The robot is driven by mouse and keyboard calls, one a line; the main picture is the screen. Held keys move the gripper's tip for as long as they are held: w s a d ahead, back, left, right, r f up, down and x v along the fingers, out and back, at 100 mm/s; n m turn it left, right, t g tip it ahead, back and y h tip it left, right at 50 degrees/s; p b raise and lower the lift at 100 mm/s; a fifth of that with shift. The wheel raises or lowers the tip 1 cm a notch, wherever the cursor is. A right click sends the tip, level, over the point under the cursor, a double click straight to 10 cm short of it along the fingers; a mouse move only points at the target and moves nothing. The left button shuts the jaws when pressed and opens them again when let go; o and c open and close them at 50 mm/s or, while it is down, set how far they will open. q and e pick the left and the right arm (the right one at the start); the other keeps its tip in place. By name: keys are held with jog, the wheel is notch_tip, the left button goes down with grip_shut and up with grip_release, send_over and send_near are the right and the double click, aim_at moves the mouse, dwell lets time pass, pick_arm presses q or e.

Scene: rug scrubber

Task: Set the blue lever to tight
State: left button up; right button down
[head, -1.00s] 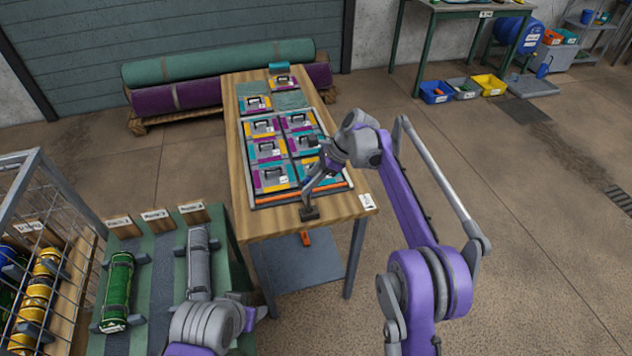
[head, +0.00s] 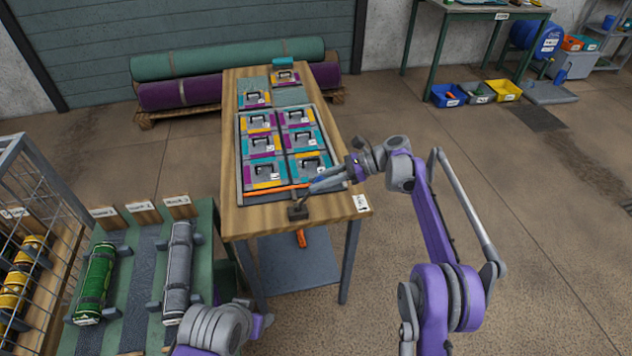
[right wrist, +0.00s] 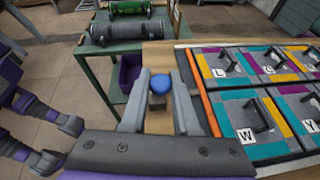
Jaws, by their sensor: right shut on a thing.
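The blue lever shows in the right wrist view as a round blue knob (right wrist: 159,84) between my two grey fingers. In the head view its dark base (head: 298,212) sits at the near edge of the wooden table (head: 330,207); the knob is mostly hidden there by the fingers. My right gripper (head: 313,187) comes in from the right, low over the table's near end, and is shut on the lever's knob. The lever's exact setting cannot be read.
A framed panel (head: 241,181) of colored tiles with black handles lies just behind the lever, with an orange bar (head: 275,191) along its near side. A white card (head: 361,203) is at the table's near right corner. A green bench (head: 200,225) with rolls stands at left.

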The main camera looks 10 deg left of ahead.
jog(key=shift+w+d+f, duration=0.1)
jog(key=shift+d, duration=0.05)
dwell(0.4)
jog(key=c, duration=0.7)
grip_release()
jog(key=shift+o, duration=0.2)
jog(key=shift+d, duration=0.1)
jog(key=p+v, duration=0.1)
jog(key=v, duration=0.9)
jog(key=shift+d, duration=0.35)
jog(key=shift+w, duration=0.1)
